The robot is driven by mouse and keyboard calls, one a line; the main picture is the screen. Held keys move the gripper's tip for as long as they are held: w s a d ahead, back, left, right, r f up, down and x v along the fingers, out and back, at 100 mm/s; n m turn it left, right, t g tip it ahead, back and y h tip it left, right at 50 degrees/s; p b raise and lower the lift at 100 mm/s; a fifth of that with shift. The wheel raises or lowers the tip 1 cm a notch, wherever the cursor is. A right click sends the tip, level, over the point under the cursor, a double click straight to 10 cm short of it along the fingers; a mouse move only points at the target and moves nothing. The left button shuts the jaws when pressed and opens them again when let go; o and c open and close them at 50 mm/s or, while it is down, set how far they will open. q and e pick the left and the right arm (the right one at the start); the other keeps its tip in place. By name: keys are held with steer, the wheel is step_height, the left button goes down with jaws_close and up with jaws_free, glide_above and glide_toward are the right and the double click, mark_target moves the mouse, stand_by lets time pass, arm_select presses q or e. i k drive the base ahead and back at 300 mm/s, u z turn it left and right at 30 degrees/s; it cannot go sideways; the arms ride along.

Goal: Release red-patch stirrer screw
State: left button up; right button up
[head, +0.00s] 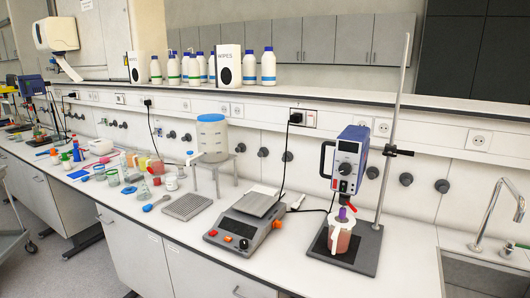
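A blue and grey overhead stirrer (348,160) is mounted on a tall metal rod (394,115) at the right of the bench. A small red area (345,168) shows on its front; I cannot tell if it is a patch or a display. A dark clamp with a crossbar (398,151) sits on the rod beside the stirrer. The screw itself is too small to make out clearly. Below the stirrer, a clear jug of reddish juice (340,238) stands on the dark base plate (362,254), with a purple part (343,213) at its top. Neither gripper is in view.
A hotplate-like device (243,230) stands left of the stirrer. A sink with a tap (496,214) is at the right. Another blue stirrer (32,85) stands far left. Bare bench lies along the front edge.

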mark_target(389, 153)
steer(key=u, duration=1.2)
steer(key=i, duration=1.45)
steer(key=z, duration=1.75)
steer(key=k, duration=0.9)
steer(key=z, duration=1.1)
steer(key=i, duration=0.5)
steer(key=u, duration=0.05)
